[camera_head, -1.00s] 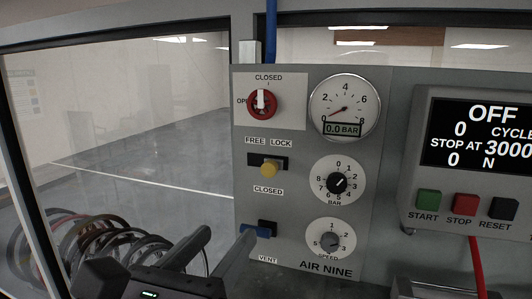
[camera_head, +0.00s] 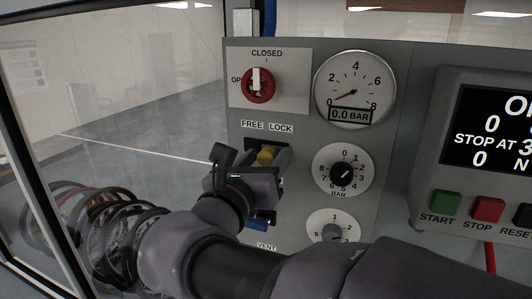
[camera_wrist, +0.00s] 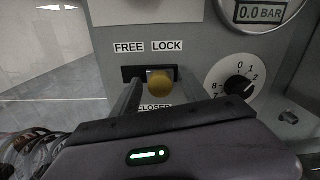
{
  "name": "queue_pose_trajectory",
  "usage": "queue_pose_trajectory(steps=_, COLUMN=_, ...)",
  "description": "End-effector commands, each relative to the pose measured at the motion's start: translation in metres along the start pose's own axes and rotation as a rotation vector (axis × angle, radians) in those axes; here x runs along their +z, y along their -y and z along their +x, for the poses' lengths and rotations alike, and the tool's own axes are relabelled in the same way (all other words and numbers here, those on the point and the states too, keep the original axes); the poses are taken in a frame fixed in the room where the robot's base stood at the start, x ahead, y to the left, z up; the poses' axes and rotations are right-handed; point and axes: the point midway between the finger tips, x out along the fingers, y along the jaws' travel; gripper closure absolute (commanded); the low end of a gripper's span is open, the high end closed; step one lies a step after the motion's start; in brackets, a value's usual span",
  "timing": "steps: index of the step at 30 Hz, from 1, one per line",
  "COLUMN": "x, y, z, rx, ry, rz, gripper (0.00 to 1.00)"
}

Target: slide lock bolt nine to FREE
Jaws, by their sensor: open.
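The lock bolt's yellow knob (camera_head: 266,156) stands in a short black horizontal slot on the grey AIR NINE panel, under the labels FREE and LOCK. In the wrist view the knob (camera_wrist: 160,83) is at the right part of the slot, below LOCK. The bare slot end (camera_wrist: 129,72) shows below FREE. My gripper (camera_head: 252,157) is open in front of the slot. In the wrist view one finger is left of the knob and the other right of it. I cannot tell whether either touches it. My gripper hides the CLOSED label partly.
A red valve dial (camera_head: 258,85) and a gauge (camera_head: 354,90) reading 0.0 BAR are above. A BAR knob (camera_head: 344,173) is close on the right. A blue VENT slider (camera_head: 258,224) is below, partly behind my gripper. Coiled hoses (camera_head: 115,230) lie at the left.

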Motion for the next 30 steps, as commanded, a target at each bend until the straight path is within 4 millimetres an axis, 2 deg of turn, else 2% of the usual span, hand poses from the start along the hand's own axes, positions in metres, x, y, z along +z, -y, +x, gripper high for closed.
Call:
queue_pose_trajectory(steps=10, x=0.0, y=0.0, z=0.005, rx=0.001, ry=0.0, rz=0.0, gripper=0.48)
queue_pose_trajectory(steps=18, x=0.0, y=0.0, z=0.005, rx=0.001, ry=0.0, rz=0.0, gripper=1.0)
queue_pose_trajectory(steps=25, x=0.0, y=-0.002, z=0.005, rx=0.001, ry=0.0, rz=-0.001, gripper=1.0)
queue_pose_trajectory(steps=30, x=0.007, y=-0.027, z=0.005, rx=0.002, ry=0.0, rz=0.0, gripper=1.0)
